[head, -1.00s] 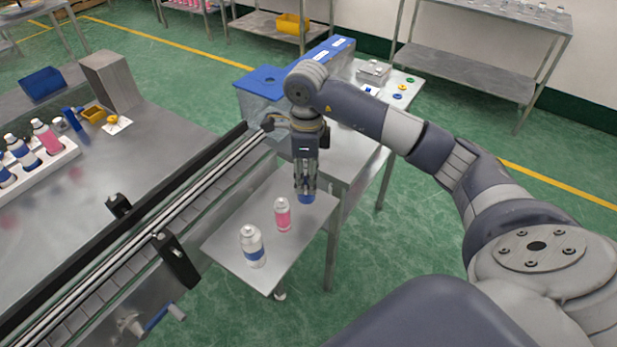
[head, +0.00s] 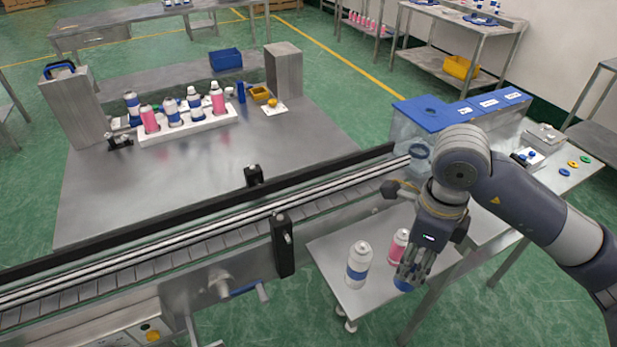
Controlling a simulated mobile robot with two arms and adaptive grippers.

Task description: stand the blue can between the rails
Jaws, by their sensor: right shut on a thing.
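My right gripper (head: 407,274) is shut on a can with a blue part (head: 403,285), which shows below the fingertips; the fingers hide most of it. It is over the small steel side table; I cannot tell whether the can touches the top. A white can with a blue band (head: 358,268) stands upright to its left. A pink can (head: 398,246) stands just behind the gripper, partly covered by it. The conveyor's long rails (head: 200,234) run from lower left to upper right, left of the cans, with the belt between them clear. My left gripper is out of view.
Black brackets (head: 283,246) stand along the conveyor, one on each side. Behind it, a large table (head: 200,180) holds a white rack (head: 190,130) of pink and blue cans. A blue-lidded clear box (head: 422,112) stands past the conveyor's far end.

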